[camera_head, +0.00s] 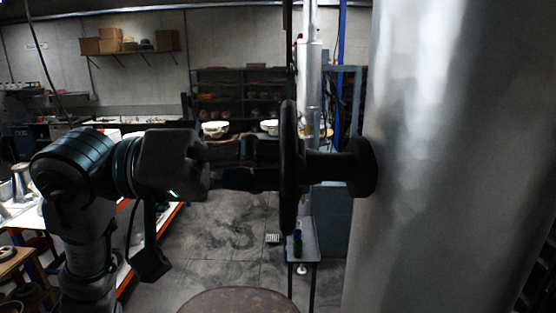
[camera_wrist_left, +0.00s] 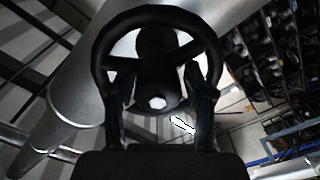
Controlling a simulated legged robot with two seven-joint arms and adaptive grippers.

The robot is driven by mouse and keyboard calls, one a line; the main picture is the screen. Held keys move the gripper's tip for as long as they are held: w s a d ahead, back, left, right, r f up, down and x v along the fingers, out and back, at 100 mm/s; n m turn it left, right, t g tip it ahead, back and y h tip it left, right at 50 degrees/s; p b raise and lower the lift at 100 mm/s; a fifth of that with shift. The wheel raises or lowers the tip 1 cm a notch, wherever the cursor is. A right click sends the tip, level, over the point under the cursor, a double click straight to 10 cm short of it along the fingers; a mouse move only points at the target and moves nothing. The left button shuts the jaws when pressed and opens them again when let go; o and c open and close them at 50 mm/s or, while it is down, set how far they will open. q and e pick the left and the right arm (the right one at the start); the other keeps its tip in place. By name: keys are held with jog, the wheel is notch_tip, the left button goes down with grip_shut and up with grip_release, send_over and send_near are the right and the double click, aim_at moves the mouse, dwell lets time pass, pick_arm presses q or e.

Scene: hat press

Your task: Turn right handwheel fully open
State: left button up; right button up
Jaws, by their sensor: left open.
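The black handwheel (camera_head: 289,168) is seen edge-on in the head view, on a short black stem that joins a large silver cylinder (camera_head: 450,150) at the right. In the left wrist view the handwheel (camera_wrist_left: 158,13) faces me as a ring with a hub and a pale nut (camera_wrist_left: 157,102) at its centre. My left gripper (camera_head: 272,165) comes in from the left and its fingertips reach the wheel. In the left wrist view its two open fingers (camera_wrist_left: 158,110) stand on either side of the hub, at the lower part of the ring. Contact with the rim is unclear. My right gripper is out of view.
A round brown surface (camera_head: 240,301) is at the bottom of the head view. A worktable (camera_head: 20,215) stands at the left. Dark shelves (camera_head: 235,95) line the back wall, with a wall shelf of boxes (camera_head: 125,45) above left. Grey floor lies open between.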

pick_arm(q)
jog(key=shift+a, duration=0.25)
jog(key=shift+c, duration=0.2)
jog(key=shift+a, duration=0.1)
jog(key=c, duration=0.8)
jog(key=shift+n, duration=0.3)
